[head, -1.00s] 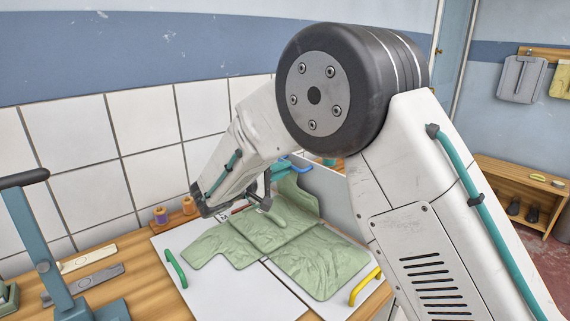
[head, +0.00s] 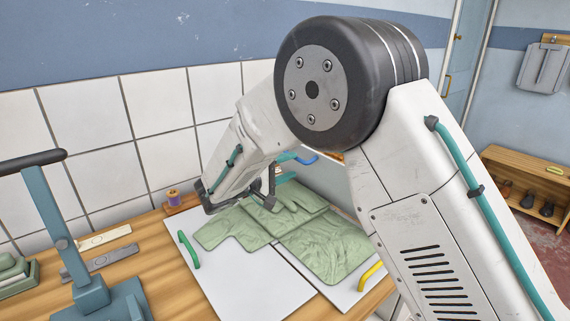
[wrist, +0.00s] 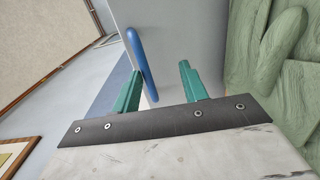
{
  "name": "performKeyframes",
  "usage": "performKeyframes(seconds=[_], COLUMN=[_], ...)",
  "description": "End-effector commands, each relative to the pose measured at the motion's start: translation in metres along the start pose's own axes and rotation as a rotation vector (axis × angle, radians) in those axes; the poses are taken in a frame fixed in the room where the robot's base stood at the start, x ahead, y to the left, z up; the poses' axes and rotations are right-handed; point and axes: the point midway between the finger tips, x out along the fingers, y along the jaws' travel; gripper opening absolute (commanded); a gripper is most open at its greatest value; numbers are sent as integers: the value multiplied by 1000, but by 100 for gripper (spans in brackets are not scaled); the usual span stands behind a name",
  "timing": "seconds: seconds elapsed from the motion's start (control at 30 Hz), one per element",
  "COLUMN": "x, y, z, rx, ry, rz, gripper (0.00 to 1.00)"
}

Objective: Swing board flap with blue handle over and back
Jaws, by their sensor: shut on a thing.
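The blue handle (head: 311,159) shows just beyond my gripper (head: 285,168), partly hidden by my arm in the head view. In the wrist view the blue handle (wrist: 136,55) passes between the teal fingers of my gripper (wrist: 160,85), close against the left finger. My gripper is shut on it. The handle is on the pale board flap (wrist: 190,35), which looks tilted up. A green garment (head: 325,250) lies on the white folding board (head: 243,280); its far part is folded over. The garment also fills the right of the wrist view (wrist: 268,75).
A green handle (head: 189,250) and a yellow handle (head: 370,276) sit on the board's other parts. The tiled wall is close behind.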

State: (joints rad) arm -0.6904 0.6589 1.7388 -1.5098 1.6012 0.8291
Motion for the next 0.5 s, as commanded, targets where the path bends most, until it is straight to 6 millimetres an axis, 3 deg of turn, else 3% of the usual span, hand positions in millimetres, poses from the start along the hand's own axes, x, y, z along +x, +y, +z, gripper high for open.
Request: performKeyframes(seconds=[0.03, 0.5], x=[3, -7], y=[-7, -4], z=[3, -2], rx=[-12, -7], ry=[-7, 6], rz=[-6, -3], gripper=[32, 32])
